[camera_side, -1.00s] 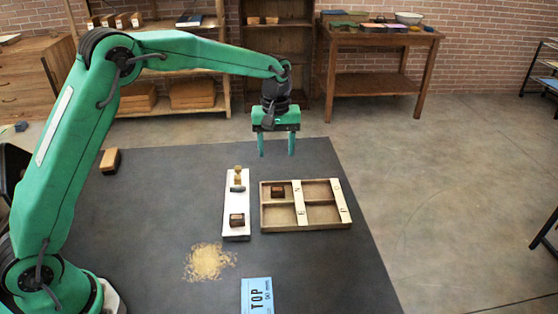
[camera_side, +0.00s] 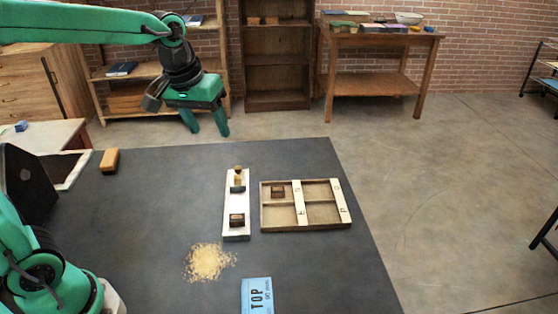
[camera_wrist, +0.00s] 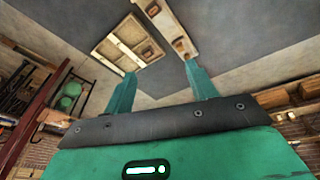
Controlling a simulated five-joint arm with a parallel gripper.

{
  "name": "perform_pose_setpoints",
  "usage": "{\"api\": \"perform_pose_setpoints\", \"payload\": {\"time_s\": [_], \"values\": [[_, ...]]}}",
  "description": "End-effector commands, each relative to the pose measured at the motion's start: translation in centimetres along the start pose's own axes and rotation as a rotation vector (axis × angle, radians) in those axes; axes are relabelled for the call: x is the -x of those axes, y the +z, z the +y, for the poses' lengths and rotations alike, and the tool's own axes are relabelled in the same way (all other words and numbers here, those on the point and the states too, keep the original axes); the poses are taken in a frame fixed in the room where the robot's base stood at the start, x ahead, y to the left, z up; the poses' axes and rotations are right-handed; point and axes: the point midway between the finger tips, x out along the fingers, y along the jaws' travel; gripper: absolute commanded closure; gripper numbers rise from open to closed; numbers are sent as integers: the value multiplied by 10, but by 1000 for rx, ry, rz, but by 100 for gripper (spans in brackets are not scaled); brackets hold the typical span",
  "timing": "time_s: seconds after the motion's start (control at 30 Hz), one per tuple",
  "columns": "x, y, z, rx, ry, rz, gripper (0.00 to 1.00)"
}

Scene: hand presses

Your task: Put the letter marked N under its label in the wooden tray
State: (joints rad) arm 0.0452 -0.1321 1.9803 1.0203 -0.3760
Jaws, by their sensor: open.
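The wooden tray (camera_side: 305,228) lies on the dark mat with several compartments. Its light strips carry the letters N, E, O and P. A dark wooden block (camera_side: 278,191) sits in its upper-left compartment, beside the N label; I cannot read a letter on it. Another dark block (camera_side: 237,220) stands on the near end of a white board (camera_side: 236,204) left of the tray. My gripper (camera_side: 208,129) is open and empty, raised behind and left of both. The wrist view shows the tray (camera_wrist: 97,50) and the board (camera_wrist: 166,22) beyond my open fingers (camera_wrist: 160,70).
A small piece with a round knob (camera_side: 238,178) stands on the board's far end. A wooden block (camera_side: 110,161) lies far left on the mat. Pale grains (camera_side: 209,262) and a blue TOP card (camera_side: 256,295) lie in front. The mat's middle left is clear.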

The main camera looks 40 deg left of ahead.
Motion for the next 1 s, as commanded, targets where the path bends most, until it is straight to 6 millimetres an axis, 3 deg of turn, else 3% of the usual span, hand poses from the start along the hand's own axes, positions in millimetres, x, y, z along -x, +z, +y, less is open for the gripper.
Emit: {"api": "perform_pose_setpoints", "payload": {"time_s": [0.3,0.6,0.8,1.0], "values": [[24,60,-30,-142,22,96,43],[24,113,-54,-271,27,181,43],[20,132,-63,-321,25,213,43],[18,136,-65,-334,24,219,43]]}}
